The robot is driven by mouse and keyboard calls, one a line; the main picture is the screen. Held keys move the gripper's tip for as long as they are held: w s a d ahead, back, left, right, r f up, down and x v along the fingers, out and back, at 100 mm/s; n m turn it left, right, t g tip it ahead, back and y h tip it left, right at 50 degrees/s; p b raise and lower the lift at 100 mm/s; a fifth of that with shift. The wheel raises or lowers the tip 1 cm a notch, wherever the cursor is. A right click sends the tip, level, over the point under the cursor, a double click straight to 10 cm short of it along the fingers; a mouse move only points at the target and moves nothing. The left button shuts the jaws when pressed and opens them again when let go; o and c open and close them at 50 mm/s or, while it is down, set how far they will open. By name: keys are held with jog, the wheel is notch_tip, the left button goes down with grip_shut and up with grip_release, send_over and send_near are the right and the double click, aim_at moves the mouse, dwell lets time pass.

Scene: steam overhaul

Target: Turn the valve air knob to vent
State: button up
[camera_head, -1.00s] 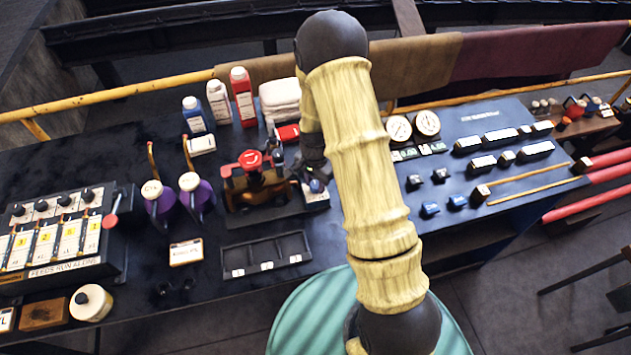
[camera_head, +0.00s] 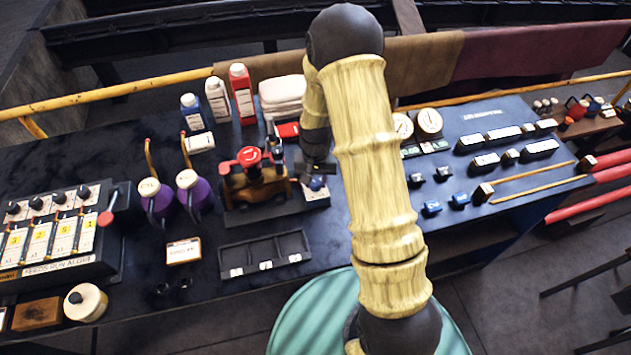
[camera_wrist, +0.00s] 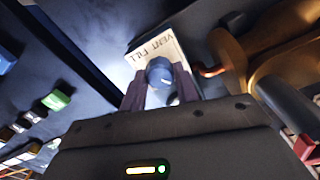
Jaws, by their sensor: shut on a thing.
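The valve air knob (camera_wrist: 160,72) is a rounded blue-grey knob in the wrist view, in front of a pale plate (camera_wrist: 166,48) marked VENT and FILL. My gripper (camera_wrist: 161,90) is shut on the knob, with one dark finger on each side of it. In the head view the knob (camera_head: 316,184) is a small blue spot on its pale block beside the red and brown model engine (camera_head: 254,182). My arm partly covers that area. The knob's exact pointing direction cannot be told.
Bottles (camera_head: 242,94) and white towels (camera_head: 284,94) stand behind. A gauge panel (camera_head: 475,120) with blocks lies to the right.

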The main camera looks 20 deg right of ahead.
aim_at(316, 182)
jog(key=n, duration=0.5)
jog(key=shift+b, duration=0.4)
jog(key=o, duration=1)
jog(key=shift+c, duration=0.2)
notch_tip(316, 182, up, 18)
jog(key=b, duration=0.2)
jog(key=shift+f, duration=0.25)
